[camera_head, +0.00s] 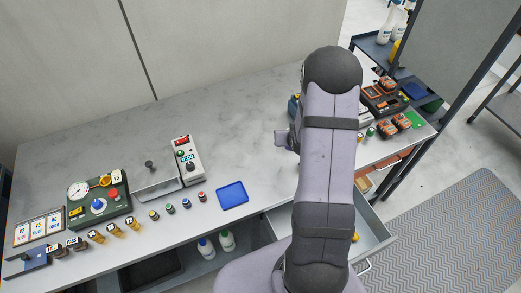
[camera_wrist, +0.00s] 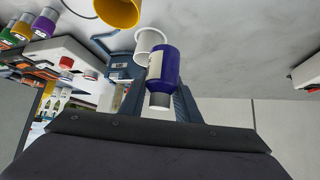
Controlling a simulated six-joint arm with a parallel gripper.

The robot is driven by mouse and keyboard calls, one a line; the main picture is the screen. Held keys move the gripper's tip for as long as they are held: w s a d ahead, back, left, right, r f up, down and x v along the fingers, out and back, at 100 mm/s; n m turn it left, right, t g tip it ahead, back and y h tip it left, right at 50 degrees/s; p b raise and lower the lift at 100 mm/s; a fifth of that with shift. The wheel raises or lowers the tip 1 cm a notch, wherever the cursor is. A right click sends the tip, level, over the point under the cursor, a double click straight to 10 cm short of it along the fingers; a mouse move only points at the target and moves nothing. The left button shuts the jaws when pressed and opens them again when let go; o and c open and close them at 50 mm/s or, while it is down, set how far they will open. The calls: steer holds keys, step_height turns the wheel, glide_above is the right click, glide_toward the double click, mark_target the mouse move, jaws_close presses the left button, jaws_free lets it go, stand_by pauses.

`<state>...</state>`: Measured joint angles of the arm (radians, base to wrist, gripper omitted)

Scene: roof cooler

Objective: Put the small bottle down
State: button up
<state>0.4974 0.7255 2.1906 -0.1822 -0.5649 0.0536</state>
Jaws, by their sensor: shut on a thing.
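The small bottle (camera_wrist: 167,66) is dark blue with a pale label and a grey-white cap; in the wrist view it appears cap-down in the picture. My gripper (camera_wrist: 158,92) is shut on the bottle, with its dark blue-grey fingers on either side. A white cup (camera_wrist: 148,42) shows right behind the bottle; I cannot tell whether they touch. In the head view my arm hides the bottle and most of the gripper. I cannot tell how high the bottle is above the bench (camera_head: 110,130).
A yellow cup (camera_wrist: 118,12) and several coloured bottles stand near the bottle. An open drawer (camera_head: 372,232) juts out at the front right. The bench's back middle is clear.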

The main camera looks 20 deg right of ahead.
steer(key=w+a+n+y+b, duration=0.4)
steer(key=w+a+n+y, duration=0.25)
steer(key=a, duration=0.45)
steer(key=shift+w+d+n+y+b, duration=0.75)
steer(key=shift+w+d+n+b, duration=0.45)
steer(key=shift+w+n+b, duration=0.85)
steer(key=shift+g, duration=0.4)
steer(key=shift+w+f+p, duration=0.15)
steer(key=shift+f+p, duration=0.8)
steer(key=shift+f, duration=3.8)
steer(key=shift+f, duration=0.2)
steer(key=o, duration=1.1)
steer(key=shift+r, duration=0.1)
